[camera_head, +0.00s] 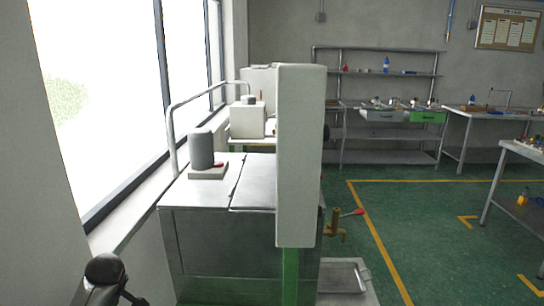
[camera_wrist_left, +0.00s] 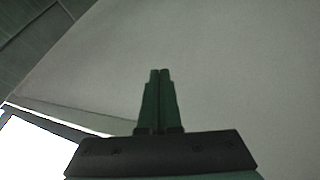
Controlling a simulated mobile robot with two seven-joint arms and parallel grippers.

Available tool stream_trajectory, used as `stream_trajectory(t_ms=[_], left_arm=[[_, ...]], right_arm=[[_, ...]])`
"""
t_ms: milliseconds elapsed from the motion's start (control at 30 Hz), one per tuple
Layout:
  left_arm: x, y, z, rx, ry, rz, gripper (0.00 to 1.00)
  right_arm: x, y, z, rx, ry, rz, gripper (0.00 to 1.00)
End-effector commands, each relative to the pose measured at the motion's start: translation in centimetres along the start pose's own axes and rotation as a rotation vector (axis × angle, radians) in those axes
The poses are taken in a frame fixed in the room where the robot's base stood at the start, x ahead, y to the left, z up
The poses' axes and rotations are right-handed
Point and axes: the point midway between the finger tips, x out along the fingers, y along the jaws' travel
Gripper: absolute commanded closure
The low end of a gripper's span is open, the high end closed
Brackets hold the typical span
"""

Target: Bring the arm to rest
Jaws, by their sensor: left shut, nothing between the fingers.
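My left gripper (camera_wrist_left: 159,73) shows in the left wrist view with its two dark fingers together. It is shut with nothing between the fingers. Behind it is a plain pale surface that fills most of that view. In the head view, a dark rounded part of my left arm shows at the bottom left, beside the wall below the window. The left fingers do not show in the head view. My right gripper is in neither view.
A metal cabinet (camera_head: 215,245) with a grey cylinder (camera_head: 201,149) on top stands ahead. A tall pale panel (camera_head: 301,155) rises at its right, near a brass tap (camera_head: 336,236). Shelves (camera_head: 378,133) stand at the back.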

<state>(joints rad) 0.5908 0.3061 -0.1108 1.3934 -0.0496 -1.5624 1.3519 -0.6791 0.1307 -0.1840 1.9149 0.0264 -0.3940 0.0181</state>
Motion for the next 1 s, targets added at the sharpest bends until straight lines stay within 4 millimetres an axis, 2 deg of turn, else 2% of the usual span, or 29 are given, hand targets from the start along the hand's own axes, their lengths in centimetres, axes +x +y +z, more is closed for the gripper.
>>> stream_trajectory(t_ms=[33, 67, 100, 267, 400, 500, 600, 767, 800, 833, 1000], left_arm=[[1.9, -2.6, -1.0, 0.0, 0.015, -0.065, 1.0], [2.8, -4.0, -1.5, -0.001, 0.022, -0.1, 1.0], [3.1, -3.5, -1.8, 0.043, 0.028, -0.067, 1.0], [2.2, 3.0, -2.5, 0.375, 0.116, 0.219, 1.0], [0.1, 8.2, -3.3, 0.664, 0.28, 0.444, 1.0], [-2.0, 11.2, -3.8, 0.838, 0.429, 0.567, 1.0], [-4.2, 13.5, -4.2, 0.975, 0.581, 0.656, 1.0], [-7.8, 16.1, -4.7, 1.145, 0.835, 0.748, 1.0], [-8.6, 16.4, -4.6, 1.18, 0.894, 0.762, 1.0], [-7.1, 15.2, -2.9, 1.191, 0.85, 0.759, 1.0], [-3.6, 10.5, 3.2, 1.241, 0.74, 0.769, 1.0]], right_arm=[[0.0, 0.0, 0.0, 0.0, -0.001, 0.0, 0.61], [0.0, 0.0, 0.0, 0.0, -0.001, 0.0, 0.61], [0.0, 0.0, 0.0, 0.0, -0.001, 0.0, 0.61], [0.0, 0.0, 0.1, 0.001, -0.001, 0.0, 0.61], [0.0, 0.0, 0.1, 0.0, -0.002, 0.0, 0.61], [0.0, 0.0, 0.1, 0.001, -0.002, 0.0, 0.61], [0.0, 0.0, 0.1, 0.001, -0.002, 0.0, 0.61], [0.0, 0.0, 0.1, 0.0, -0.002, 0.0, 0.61], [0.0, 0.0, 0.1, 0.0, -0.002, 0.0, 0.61], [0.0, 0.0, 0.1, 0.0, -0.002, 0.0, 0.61], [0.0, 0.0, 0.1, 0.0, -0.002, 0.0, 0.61]])
